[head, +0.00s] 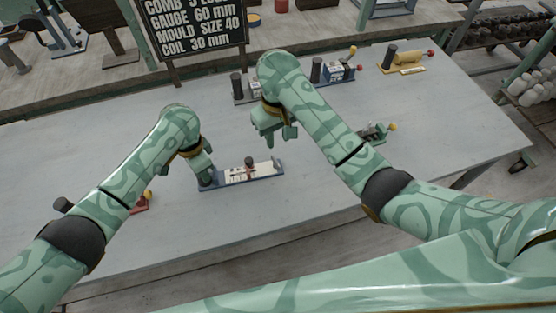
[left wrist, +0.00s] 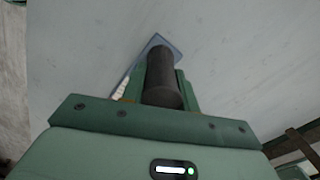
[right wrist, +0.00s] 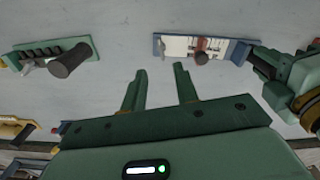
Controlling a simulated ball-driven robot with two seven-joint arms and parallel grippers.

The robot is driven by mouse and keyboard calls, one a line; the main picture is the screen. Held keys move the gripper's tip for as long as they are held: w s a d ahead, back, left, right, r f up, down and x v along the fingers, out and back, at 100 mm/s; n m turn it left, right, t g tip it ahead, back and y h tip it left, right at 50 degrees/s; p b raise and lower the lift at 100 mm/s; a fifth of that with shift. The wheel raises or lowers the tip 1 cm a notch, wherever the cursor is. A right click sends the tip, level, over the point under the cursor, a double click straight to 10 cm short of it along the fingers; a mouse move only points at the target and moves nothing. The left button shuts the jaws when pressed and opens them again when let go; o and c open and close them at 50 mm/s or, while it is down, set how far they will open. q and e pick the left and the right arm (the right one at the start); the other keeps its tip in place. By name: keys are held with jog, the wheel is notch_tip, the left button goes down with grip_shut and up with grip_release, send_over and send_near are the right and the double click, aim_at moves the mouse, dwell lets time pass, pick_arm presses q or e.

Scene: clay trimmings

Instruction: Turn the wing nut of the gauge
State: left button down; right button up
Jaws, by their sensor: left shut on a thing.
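The gauge (head: 262,175) lies on the grey table, a blue base with a white scale plate and a dark post at its left end. A dark reddish-brown knob, which looks like the wing nut (head: 249,162), stands on the plate; it also shows in the right wrist view (right wrist: 202,57). My left gripper (head: 206,178) is shut on the dark post (left wrist: 162,75) at the gauge's end. My right gripper (head: 275,136) is open and empty above the table, behind and to the right of the gauge. Its two fingers (right wrist: 160,88) show apart, with the gauge beyond them.
A green tool with a yellow knob (head: 376,133) lies right, partly behind my right arm. Blue (head: 338,72) and yellow (head: 404,60) tools stand at the back. A red tool (head: 140,203) is beside my left arm. A lettered board (head: 195,25) stands behind. Table around the gauge is clear.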

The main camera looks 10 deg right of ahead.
aim_at(278, 164)
notch_tip(278, 164, down, 12)
jog(key=shift+r, duration=0.1)
dwell(0.4)
grip_shut()
